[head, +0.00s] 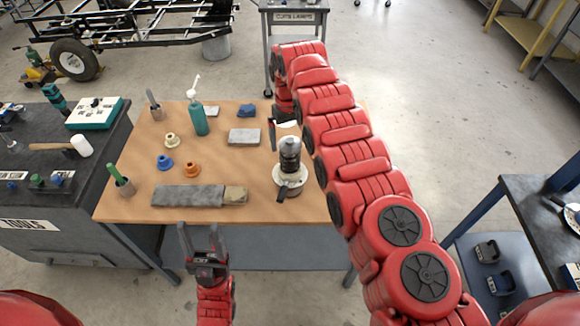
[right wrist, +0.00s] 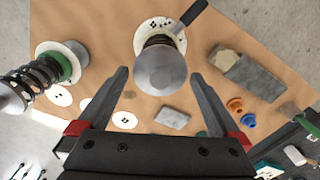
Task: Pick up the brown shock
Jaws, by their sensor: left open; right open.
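A shock (head: 290,160) with a dark spring and a grey top stands upright on a round white base at the table's right part. It also shows in the middle of the right wrist view (right wrist: 160,68); its lower collar looks brownish, but the colour is hard to tell. A second shock (right wrist: 36,80) with a green collar shows at the left in the right wrist view; my right arm hides it in the head view. My right gripper (right wrist: 158,74) is open and empty, with the middle shock between its fingers in the picture, apart from it. My left gripper (head: 199,227) is open and empty before the table's front edge.
The wooden table (head: 130,205) also bears a grey block with a tan end (head: 188,195), a smaller grey block (head: 244,136), a teal bottle (head: 198,120), and blue (head: 164,162) and orange (head: 192,169) bushings. A dark handle (right wrist: 188,14) lies beside the middle shock.

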